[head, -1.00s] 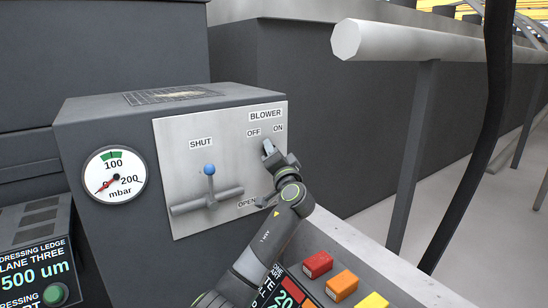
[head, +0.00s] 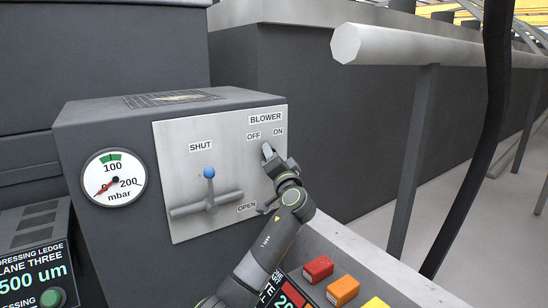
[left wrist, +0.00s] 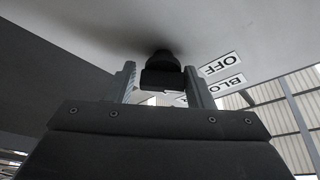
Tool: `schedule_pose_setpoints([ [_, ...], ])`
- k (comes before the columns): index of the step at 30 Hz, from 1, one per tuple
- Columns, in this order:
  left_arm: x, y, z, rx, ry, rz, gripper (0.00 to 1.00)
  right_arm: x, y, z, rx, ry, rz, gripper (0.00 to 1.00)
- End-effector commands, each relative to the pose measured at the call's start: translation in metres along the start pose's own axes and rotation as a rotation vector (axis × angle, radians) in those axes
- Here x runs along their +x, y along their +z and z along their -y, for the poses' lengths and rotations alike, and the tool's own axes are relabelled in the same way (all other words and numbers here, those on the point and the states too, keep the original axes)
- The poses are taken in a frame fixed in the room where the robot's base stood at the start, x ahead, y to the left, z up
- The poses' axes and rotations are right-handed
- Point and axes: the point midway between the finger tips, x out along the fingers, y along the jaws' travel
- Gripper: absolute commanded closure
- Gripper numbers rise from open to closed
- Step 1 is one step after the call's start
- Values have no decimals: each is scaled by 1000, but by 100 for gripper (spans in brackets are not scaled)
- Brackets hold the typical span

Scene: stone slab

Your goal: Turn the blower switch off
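The blower switch is a dark knob (left wrist: 161,72) on the grey panel, seen in the left wrist view. In the head view it is hidden behind my left gripper (head: 268,152), just below the OFF and ON labels under the BLOWER sign (head: 265,119). In the left wrist view, the two fingers of my left gripper (left wrist: 163,88) stand on either side of the knob. A narrow gap seems to show beside it, so the fingers look open around it. Which way the switch points cannot be told. My right gripper is not in view.
A lever with a blue ball (head: 209,173) sits on the same panel (head: 180,130), between SHUT and OPEN labels. A pressure gauge (head: 114,178) is to its left. Red, orange and yellow buttons (head: 342,290) lie lower right. A pale handrail (head: 430,45) stands at right.

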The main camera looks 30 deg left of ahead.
Motion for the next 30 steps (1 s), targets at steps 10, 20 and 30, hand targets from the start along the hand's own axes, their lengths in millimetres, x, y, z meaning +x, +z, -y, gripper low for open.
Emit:
schedule_pose_setpoints([
  [10, 0, -2, 2, 0, -3, -4, 38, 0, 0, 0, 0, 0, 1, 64],
  [20, -34, -2, 1, -3, 1, -5, 38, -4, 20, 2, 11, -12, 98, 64],
  [30, -114, -1, 0, -4, 3, -2, 38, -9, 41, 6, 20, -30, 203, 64],
])
